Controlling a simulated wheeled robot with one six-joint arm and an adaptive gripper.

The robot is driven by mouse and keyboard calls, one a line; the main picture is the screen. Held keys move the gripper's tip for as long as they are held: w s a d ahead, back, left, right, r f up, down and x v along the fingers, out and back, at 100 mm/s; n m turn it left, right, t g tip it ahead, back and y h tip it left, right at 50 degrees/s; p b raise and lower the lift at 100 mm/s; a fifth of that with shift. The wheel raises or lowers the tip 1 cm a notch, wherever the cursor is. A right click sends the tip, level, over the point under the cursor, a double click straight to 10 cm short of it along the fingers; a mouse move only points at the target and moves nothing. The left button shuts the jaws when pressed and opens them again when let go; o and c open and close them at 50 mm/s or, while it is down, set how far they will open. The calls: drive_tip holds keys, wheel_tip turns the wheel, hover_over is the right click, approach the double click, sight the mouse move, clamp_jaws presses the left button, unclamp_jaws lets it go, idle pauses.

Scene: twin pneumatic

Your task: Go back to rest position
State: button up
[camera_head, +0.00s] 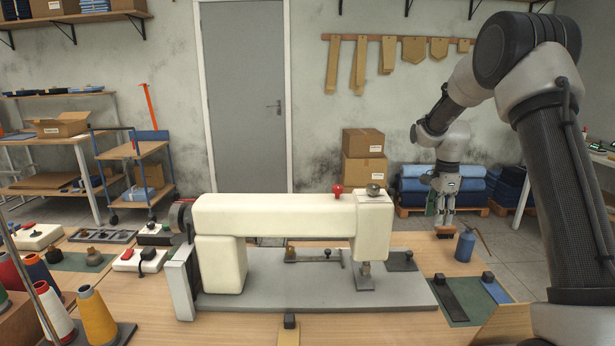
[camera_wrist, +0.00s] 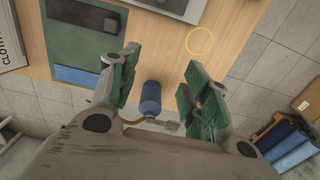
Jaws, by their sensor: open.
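My gripper (camera_head: 440,215) hangs at the end of my arm on the right, pointing down over the far right edge of the workbench. It is open in the wrist view (camera_wrist: 162,88), with green pads well apart and nothing held between them. A blue bottle (camera_head: 465,246) stands on the bench just right of and nearer than the gripper. In the wrist view the bottle (camera_wrist: 151,97) shows below and between the fingers, apart from both. A small brown block (camera_head: 445,232) lies under the gripper.
A cream sewing machine (camera_head: 285,216) on a grey plate fills the bench middle. A green mat (camera_head: 462,312) with dark and blue strips lies at right; it shows in the wrist view (camera_wrist: 88,42). Thread cones (camera_head: 97,316) stand at left. Folded blue cloth (camera_head: 412,185) is stacked behind.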

drive_tip(key=s+r+n+t, duration=0.1)
drive_tip(key=s+r+n, duration=0.4)
drive_tip(key=s, duration=0.7)
drive_tip(key=s+a+r+n+t, duration=0.1)
drive_tip(key=s+r+n, duration=0.4)
drive_tip(key=s, duration=0.8)
drive_tip(key=s+a+r+n+t, duration=0.1)
drive_tip(key=s+r+n, duration=0.5)
drive_tip(key=s, duration=0.7)
drive_tip(key=shift+s+a+n+t, duration=0.2)
drive_tip(key=shift+n+t, duration=0.5)
drive_tip(key=shift+n, duration=0.3)
drive_tip(key=shift+r, duration=0.1)
